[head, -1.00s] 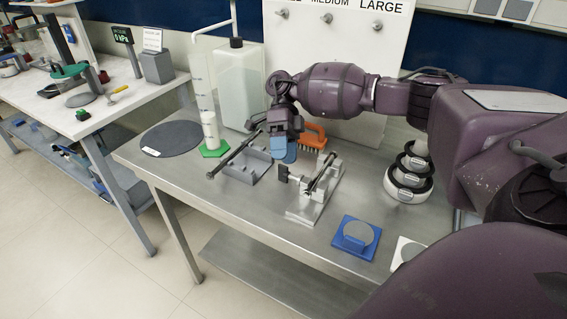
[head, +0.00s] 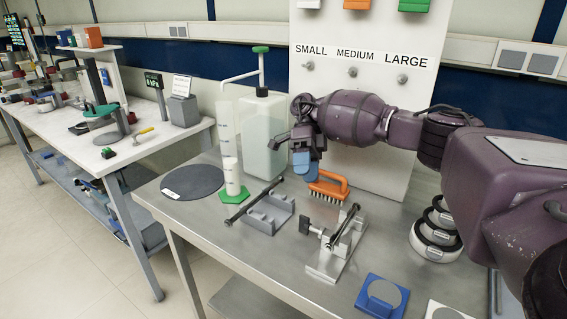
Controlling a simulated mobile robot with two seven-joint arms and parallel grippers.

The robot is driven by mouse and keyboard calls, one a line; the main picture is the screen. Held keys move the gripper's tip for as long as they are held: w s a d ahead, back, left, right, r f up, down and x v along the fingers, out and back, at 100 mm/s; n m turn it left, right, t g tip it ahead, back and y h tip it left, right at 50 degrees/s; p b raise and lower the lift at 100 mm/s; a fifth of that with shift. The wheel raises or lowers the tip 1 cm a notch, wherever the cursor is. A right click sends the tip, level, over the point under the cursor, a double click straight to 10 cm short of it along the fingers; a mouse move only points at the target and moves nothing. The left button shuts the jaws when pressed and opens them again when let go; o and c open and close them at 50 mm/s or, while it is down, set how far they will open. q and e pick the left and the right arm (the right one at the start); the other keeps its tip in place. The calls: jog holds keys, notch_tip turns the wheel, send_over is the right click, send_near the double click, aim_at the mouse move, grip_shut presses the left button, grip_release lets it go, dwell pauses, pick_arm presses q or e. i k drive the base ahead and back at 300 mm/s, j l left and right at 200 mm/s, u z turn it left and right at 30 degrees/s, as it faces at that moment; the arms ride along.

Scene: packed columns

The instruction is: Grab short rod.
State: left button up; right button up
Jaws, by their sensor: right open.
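A dark rod (head: 247,205) lies aslant across a grey two-block holder (head: 272,214) near the table's left part. A second dark rod (head: 347,220) lies aslant on a silver clamp fixture (head: 336,247) to the right; it looks shorter from here. I cannot tell for sure which is the short rod. My right gripper (head: 304,166) has blue fingertips, is open and empty, and hangs above and behind the holder, apart from both rods. My left gripper is not in view.
An orange brush (head: 328,187) lies just right of the gripper. A large jug (head: 263,135) and a cylinder on a green base (head: 231,160) stand behind. Stacked white-and-black rings (head: 436,235) and a blue stand (head: 382,298) are at right. A dark disc (head: 192,182) lies left.

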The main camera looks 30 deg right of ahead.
aim_at(328, 247)
jog(key=k+j, duration=0.1)
jog(key=j, duration=0.3)
jog(key=k+j, duration=0.1)
jog(key=j, duration=0.3)
jog(key=k+j, duration=0.1)
jog(key=j, duration=0.25)
